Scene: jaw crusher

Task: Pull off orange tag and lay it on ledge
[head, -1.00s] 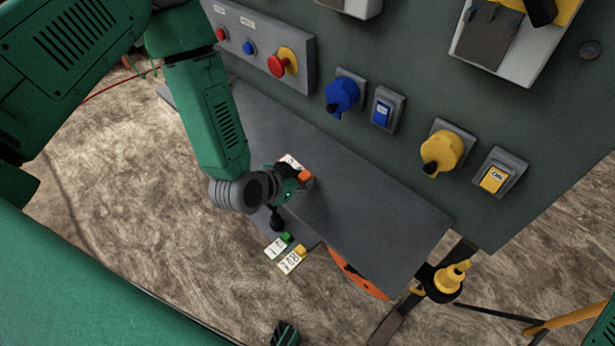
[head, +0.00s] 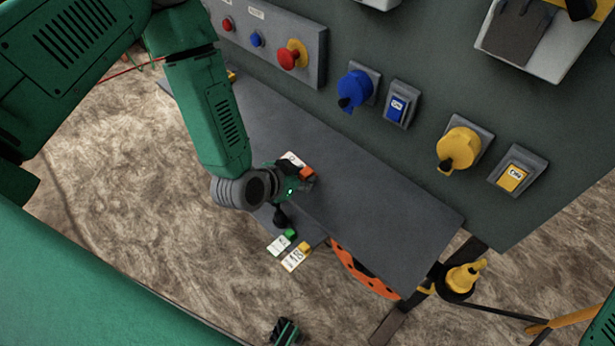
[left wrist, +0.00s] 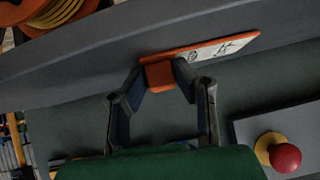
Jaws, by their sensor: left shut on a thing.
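The orange tag has an orange block (head: 307,172) and a white label (head: 293,159) with dark print. It lies at the top surface of the grey ledge (head: 390,205). My left gripper (head: 303,182) is at the ledge's near edge, shut on the orange block. In the left wrist view, the block (left wrist: 160,76) sits between the two fingertips (left wrist: 160,72), and the white label (left wrist: 215,49) with its orange rim extends to the right. I cannot tell whether the tag rests on the ledge or just above it.
A green tag (head: 281,244) and a yellow tag (head: 297,257) sit below the ledge's near edge, close to my left gripper. Behind the ledge, the panel carries a red button (head: 289,57), a blue knob (head: 354,88) and a yellow knob (head: 459,148). The ledge's right part is clear.

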